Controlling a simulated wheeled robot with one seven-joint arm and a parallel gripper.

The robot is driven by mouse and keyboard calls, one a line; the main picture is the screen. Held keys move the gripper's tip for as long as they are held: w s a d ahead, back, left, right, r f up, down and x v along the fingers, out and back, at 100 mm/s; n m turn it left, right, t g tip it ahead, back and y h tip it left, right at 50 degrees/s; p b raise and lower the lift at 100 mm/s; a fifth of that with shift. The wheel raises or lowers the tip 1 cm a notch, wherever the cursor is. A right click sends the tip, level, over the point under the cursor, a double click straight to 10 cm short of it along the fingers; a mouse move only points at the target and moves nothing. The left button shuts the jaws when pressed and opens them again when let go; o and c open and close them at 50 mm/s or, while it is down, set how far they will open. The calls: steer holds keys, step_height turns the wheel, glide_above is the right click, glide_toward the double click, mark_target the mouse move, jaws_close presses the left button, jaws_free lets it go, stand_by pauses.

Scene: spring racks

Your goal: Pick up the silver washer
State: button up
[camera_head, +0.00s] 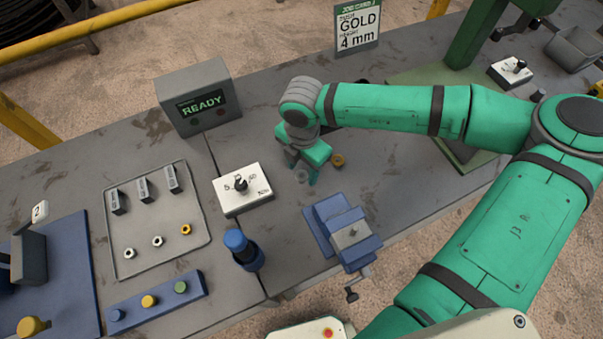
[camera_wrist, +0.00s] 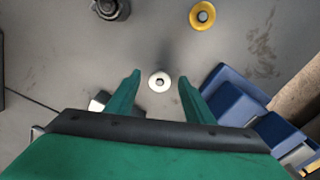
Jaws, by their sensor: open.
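A silver washer (camera_wrist: 159,87) with a small dark hole lies flat on the grey bench; it also shows small and pale in the head view (camera_head: 302,177). My gripper (camera_wrist: 159,77) is open and empty, with one green fingertip on each side of the washer in the wrist view and a gap on both sides. In the head view my gripper (camera_head: 302,173) points down close over the bench at the washer. The exact height of the fingertips above the bench is hard to tell.
A gold washer (camera_head: 339,160) lies just right of my gripper. A blue vise (camera_head: 345,232) stands close in front. A white switch box (camera_head: 243,203) sits left.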

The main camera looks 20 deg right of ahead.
steer(key=shift+c, duration=0.6)
steer(key=c, duration=0.8)
steer(key=shift+r, duration=0.1)
